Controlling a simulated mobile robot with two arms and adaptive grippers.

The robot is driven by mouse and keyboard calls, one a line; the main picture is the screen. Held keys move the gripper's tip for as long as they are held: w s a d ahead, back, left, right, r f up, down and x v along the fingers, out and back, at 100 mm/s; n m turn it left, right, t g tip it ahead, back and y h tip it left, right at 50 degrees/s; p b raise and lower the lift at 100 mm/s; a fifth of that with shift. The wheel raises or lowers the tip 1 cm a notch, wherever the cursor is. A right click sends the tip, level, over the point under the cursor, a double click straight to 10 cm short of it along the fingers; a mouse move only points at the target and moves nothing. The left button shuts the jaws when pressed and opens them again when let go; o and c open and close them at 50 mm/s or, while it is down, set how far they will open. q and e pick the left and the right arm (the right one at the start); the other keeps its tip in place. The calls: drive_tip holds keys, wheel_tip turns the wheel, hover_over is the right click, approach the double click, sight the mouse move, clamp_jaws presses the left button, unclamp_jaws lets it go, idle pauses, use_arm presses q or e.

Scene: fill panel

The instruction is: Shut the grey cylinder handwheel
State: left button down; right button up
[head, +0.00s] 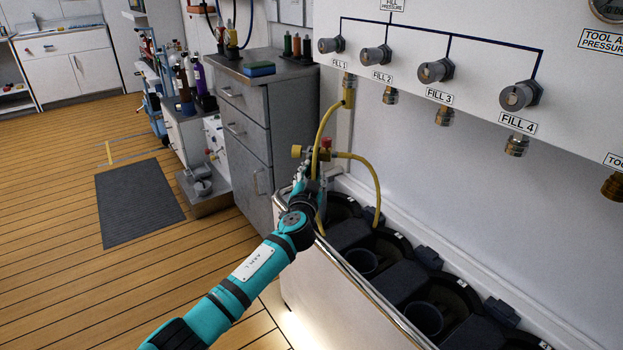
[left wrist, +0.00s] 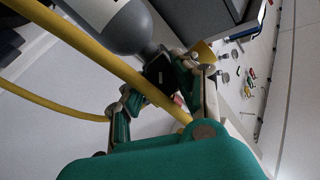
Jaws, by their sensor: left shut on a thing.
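The grey cylinder (left wrist: 118,22) shows its rounded shoulder at the top of the left wrist view. My left gripper (left wrist: 165,88) is at its valve end, with the teal fingers closed around a dark part there. That part, which appears to be the handwheel, is mostly hidden by the fingers. In the head view my left gripper (head: 309,172) is at the valve fittings above the tank rack, and the cylinder is largely hidden there. A yellow hose (head: 372,176) joins the fittings, with a red knob (head: 326,143) and a yellow end piece (head: 297,151) beside it. My right gripper is out of view.
The white fill panel (head: 460,35) with several round knobs is on the wall at right. The rack (head: 385,305) holds dark, round-mouthed holders. A grey cabinet (head: 262,120) stands close behind my gripper. The wooden floor (head: 60,270) at left is open.

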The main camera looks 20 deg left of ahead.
use_arm(q)
drive_tip(key=shift+m, duration=2.9)
drive_tip(key=shift+m+p, duration=0.35)
drive_tip(key=shift+m, duration=0.55)
drive_tip(key=m+p, duration=0.1)
drive_tip(key=m, duration=0.2)
drive_tip(key=shift+m+h, duration=0.3)
drive_tip(key=shift+m, duration=0.1)
drive_tip(key=m+p, duration=0.1)
drive_tip(key=m, duration=0.2)
drive_tip(key=shift+m, duration=0.4)
drive_tip(key=m+p, duration=0.3)
drive_tip(key=m, duration=0.3)
drive_tip(key=shift+r+m+h, duration=0.1)
drive_tip(key=shift+m+h, duration=0.2)
drive_tip(key=m+p, duration=0.2)
drive_tip(key=m, duration=0.4)
drive_tip(key=shift+p, duration=0.4)
drive_tip(key=shift+m, duration=0.6)
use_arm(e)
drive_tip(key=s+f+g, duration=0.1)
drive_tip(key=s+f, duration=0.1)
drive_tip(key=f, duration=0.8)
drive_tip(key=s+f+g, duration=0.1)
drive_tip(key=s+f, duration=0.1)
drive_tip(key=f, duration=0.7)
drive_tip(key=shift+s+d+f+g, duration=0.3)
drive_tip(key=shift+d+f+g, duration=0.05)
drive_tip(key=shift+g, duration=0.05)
